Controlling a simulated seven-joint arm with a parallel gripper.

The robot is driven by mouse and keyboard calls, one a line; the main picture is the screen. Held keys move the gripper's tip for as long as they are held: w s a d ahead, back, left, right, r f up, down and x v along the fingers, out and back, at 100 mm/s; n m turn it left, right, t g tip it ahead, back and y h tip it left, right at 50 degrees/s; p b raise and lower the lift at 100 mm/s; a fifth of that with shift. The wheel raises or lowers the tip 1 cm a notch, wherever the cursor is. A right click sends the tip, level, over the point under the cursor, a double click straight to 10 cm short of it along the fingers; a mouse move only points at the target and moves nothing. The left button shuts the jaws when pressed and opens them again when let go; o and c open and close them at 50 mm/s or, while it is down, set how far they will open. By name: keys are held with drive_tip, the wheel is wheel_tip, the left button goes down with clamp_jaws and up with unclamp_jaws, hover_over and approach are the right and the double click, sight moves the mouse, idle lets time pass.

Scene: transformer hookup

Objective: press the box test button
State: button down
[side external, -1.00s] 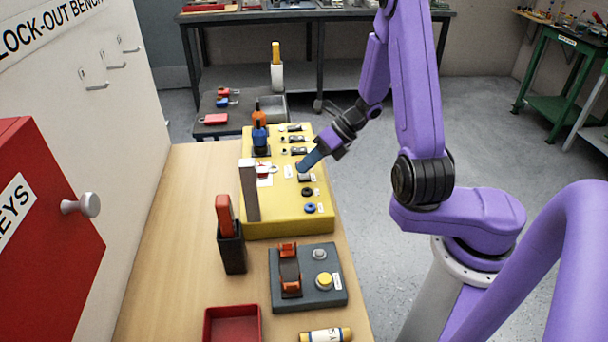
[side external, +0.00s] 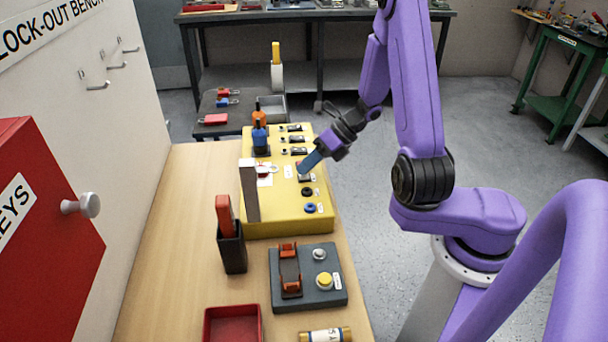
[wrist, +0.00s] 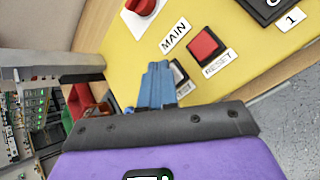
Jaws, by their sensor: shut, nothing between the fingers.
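My gripper (side external: 304,168) is closed and empty, with blue fingers angled down at the right part of the yellow box (side external: 285,222). The gripper also shows in the wrist view (wrist: 157,68). Just beyond its fingertips there is a red button (wrist: 205,45) labelled RESET. Whether the fingertips touch the box I cannot tell. A black button (side external: 307,192) and a blue button (side external: 310,208) sit nearer on the box.
A grey box (side external: 278,300) with a yellow button (side external: 324,281) stands in front of the yellow box. A black holder with a red-handled tool (side external: 232,247) and a red tray (side external: 207,325) are nearby. A grey upright post (side external: 249,190) rises at the yellow box's left.

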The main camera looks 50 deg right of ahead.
sight(307, 175)
drive_tip(key=shift+r, duration=0.75)
drive_tip(key=shift+r, duration=2.5)
drive_tip(key=shift+a, duration=0.1)
